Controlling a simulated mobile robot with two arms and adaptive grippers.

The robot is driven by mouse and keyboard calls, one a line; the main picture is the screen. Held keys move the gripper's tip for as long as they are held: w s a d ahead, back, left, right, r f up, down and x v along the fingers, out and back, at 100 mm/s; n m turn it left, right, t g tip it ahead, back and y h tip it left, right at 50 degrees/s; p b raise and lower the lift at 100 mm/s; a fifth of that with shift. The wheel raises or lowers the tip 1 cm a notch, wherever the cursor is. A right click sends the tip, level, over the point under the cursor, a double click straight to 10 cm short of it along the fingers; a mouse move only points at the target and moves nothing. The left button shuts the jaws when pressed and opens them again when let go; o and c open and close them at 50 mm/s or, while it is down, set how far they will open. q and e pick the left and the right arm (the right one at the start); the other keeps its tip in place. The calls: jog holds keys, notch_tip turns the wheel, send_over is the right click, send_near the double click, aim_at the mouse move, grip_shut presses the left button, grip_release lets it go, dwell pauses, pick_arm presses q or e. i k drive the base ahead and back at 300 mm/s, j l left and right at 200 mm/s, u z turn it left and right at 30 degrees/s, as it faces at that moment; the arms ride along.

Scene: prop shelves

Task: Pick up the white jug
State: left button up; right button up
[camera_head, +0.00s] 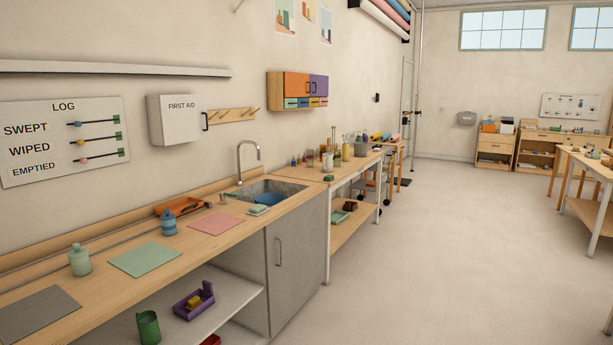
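A small white vessel (327,162), which may be the white jug, stands on the wooden table (305,172) beyond the sink. It is too small to tell whether it has a handle or spout. Other small items stand close around it. A green jug-like vessel (148,327) stands on the low shelf under the near counter. Neither of my grippers is in view.
The near counter (215,240) holds mats, a green bottle (79,260), a blue bottle (168,222) and an orange tool (180,207). A sink (268,192) with a tap is set into it. The floor (440,250) to the right is clear.

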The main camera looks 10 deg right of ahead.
aim_at(327, 157)
jog(key=i+l+z, duration=0.55)
jog(key=i+z, duration=0.15)
jog(key=i+l+z, duration=0.25)
jog(key=i, duration=0.65)
jog(key=i+z, duration=0.25)
jog(key=i, duration=1.55)
jog(key=i+l+u, duration=0.1)
jog(key=i, duration=0.8)
